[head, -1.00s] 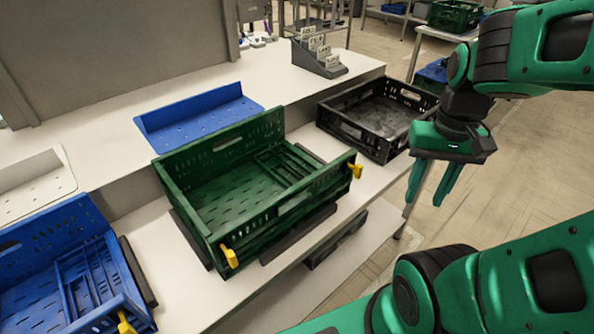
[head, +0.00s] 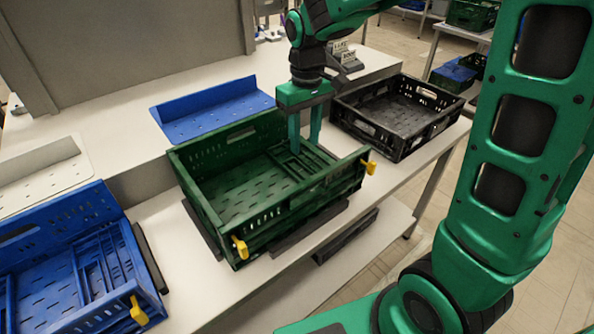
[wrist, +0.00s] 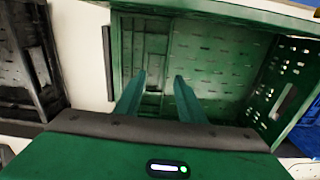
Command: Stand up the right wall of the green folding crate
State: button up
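The green folding crate (head: 215,228) stands on the lower shelf in the middle of the head view. Its back, left and front walls are up. Its right wall (head: 318,160) lies folded flat on the crate floor. It also shows as a ribbed panel in the wrist view (wrist: 152,45). My gripper (head: 305,142) points down over the right part of the crate, near the back wall. Its fingers are apart with nothing between them, and they also show in the wrist view (wrist: 160,88). Whether the fingertips touch the folded wall I cannot tell.
Yellow latches (head: 240,248) (head: 369,167) sit at the crate's front corners. A black crate (head: 395,110) stands close on the right, and a blue crate (head: 60,235) on the left. A blue panel (head: 215,112) and a white panel (head: 40,172) lie on the ledge behind.

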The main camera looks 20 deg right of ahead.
aim_at(298, 176)
jog(key=f, duration=0.3)
jog(key=a+f, duration=0.1)
jog(key=f, duration=0.7)
jog(key=shift+w+a+f, duration=0.15)
jog(key=shift+w+f, duration=0.1)
jog(key=shift+w, duration=0.15)
grip_shut()
